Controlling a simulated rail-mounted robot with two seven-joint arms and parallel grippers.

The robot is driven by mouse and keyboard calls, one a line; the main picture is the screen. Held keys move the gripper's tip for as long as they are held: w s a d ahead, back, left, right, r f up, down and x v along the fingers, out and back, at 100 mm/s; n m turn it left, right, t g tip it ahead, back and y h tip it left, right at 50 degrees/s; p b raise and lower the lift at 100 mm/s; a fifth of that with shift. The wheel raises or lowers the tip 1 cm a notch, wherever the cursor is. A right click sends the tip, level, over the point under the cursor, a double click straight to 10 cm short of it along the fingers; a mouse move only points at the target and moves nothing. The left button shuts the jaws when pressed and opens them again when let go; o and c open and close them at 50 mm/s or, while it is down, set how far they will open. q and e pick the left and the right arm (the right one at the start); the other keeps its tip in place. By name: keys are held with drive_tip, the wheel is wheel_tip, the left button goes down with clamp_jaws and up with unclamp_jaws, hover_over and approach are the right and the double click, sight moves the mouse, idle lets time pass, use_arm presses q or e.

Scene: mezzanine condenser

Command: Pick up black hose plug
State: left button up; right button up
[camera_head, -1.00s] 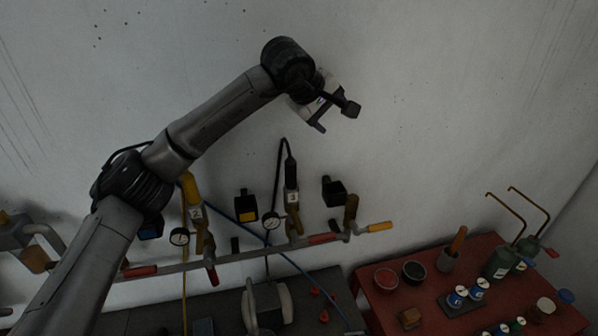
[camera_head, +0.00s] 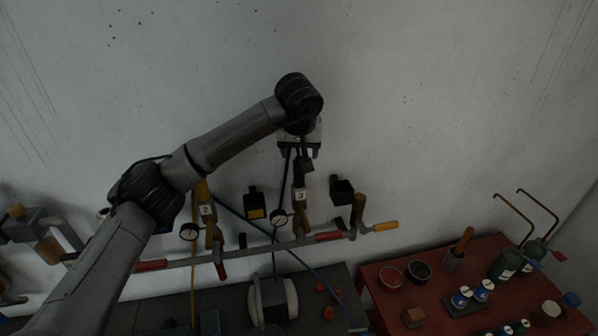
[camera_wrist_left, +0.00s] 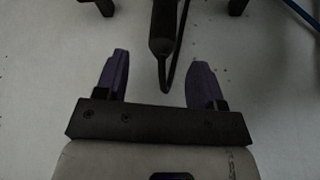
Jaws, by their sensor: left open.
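The black hose plug (camera_head: 299,176) stands upright above the manifold rail, over a white tag marked 3. A thin black hose loops up from its top. In the left wrist view the plug (camera_wrist_left: 163,25) comes in from the top edge, and its narrow end with the hose lies between the two purple fingers. My left gripper (camera_head: 300,153) is just above the plug in the head view. It is open, with a gap on both sides of the plug. My left wrist partly hides the plug's top in the head view. My right gripper is not in view.
The manifold rail (camera_head: 265,250) runs across the wall with gauges and red and yellow handles. Black holders (camera_head: 254,204) and (camera_head: 342,190) flank the plug on the wall. A red table (camera_head: 440,290) with bottles and bowls stands at the right. The wall above is clear.

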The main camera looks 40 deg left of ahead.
sight(299, 165)
use_arm(q)
drive_tip(key=shift+x, duration=0.8)
drive_tip(key=p+x, duration=0.2)
drive_tip(key=x, duration=0.1)
drive_tip(key=shift+a+f, duration=0.2)
drive_tip(key=shift+f, duration=0.05)
drive_tip(key=shift+p+x, duration=0.35)
drive_tip(key=shift+x, duration=0.45)
drive_tip(key=shift+c, duration=0.4)
drive_tip(key=c, duration=1)
drive_tip(key=shift+o, duration=0.2)
